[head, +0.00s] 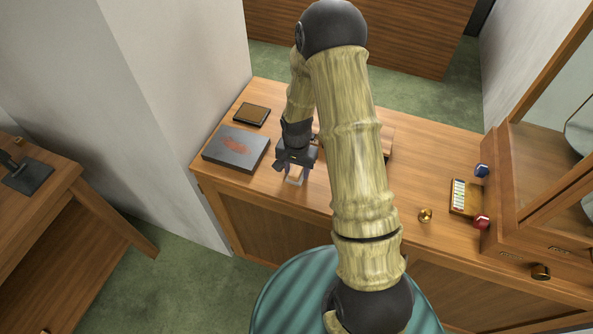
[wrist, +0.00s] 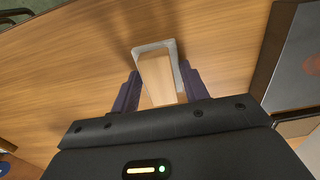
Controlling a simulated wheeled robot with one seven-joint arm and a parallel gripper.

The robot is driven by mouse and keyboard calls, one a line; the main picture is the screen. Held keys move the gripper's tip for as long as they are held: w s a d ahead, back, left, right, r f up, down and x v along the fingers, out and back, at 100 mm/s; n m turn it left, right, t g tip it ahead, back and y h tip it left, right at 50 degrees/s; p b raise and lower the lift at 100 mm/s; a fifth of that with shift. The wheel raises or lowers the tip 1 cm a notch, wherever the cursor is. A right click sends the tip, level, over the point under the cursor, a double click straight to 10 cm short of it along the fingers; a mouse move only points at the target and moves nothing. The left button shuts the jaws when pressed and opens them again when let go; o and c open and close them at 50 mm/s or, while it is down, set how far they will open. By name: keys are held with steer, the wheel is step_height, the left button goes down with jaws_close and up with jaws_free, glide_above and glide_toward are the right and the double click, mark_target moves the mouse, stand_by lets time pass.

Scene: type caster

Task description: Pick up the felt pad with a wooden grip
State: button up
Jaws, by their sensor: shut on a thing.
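The felt pad with a wooden grip (wrist: 157,79) shows in the wrist view as a light wooden block on a pale grey pad. It sits between the two fingers of my gripper (wrist: 158,90), which is shut on it. In the head view, my gripper (head: 295,172) is over the wooden counter near its front edge, and the pad (head: 295,177) shows just below the fingers. I cannot tell whether the pad's underside touches the counter.
A dark flat box with a reddish mark (head: 236,148) lies left of my gripper, with a small dark-framed tray (head: 252,114) behind it. A brass piece (head: 425,215), a tray of white pieces (head: 463,197), blue (head: 481,170) and red (head: 481,222) items and a wooden cabinet (head: 535,180) stand at right.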

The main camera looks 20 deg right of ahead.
mark_target(297, 168)
steer(key=shift+r, duration=0.1)
step_height(297, 168, up, 10)
steer(key=shift+f+b, duration=0.1)
steer(key=shift+b, duration=0.75)
